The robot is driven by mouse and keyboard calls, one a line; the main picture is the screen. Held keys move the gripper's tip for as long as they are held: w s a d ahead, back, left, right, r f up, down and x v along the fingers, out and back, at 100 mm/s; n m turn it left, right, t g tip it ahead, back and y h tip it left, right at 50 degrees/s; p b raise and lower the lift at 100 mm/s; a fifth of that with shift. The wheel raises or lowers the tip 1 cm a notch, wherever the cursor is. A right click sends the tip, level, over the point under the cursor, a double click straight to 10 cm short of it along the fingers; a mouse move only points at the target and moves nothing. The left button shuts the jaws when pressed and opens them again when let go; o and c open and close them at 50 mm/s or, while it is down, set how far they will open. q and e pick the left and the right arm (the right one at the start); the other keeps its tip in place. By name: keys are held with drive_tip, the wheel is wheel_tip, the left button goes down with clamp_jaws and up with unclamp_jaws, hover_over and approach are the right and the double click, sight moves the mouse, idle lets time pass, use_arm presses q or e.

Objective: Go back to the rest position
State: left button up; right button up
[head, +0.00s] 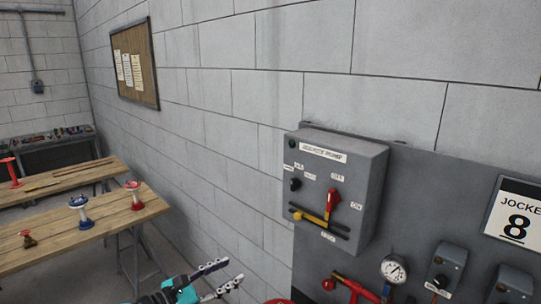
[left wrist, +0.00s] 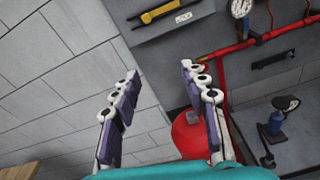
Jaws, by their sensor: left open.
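My left gripper (head: 222,277) is at the bottom of the head view, below and left of the grey control box. In the left wrist view its two fingers (left wrist: 163,95) are spread apart with nothing between them. The gripper is apart from the box. The grey control box (head: 365,190) on the wall panel has a red lever (head: 333,198) and a yellow-tipped handle (head: 309,217). The yellow handle also shows at the top of the left wrist view (left wrist: 160,11). My right gripper is in neither view.
Red piping with a gauge (head: 394,269) runs below the box. A red tank (left wrist: 190,135) stands behind the fingers in the left wrist view. Wooden tables (head: 75,240) with valves stand at the left. A notice board (head: 148,70) hangs on the block wall.

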use_arm(q)
drive_tip(key=s+d+f+m+g+y+b, duration=0.15)
drive_tip(key=s+f+m+y+b, duration=0.3)
drive_tip(key=f, duration=0.45)
drive_tip(key=s+f+m+g+y+b, duration=0.1)
drive_tip(key=s+f+m+g+b, duration=0.25)
drive_tip(key=s+f+m, duration=0.4)
drive_tip(key=s+a+f+m+y+b, duration=0.6)
drive_tip(key=f+m, duration=0.4)
drive_tip(key=m, duration=0.2)
drive_tip(key=shift+s+a+f+m, duration=0.35)
drive_tip(key=shift+s+a, duration=0.25)
drive_tip(key=shift+a, duration=0.4)
drive_tip(key=shift+c, duration=0.3)
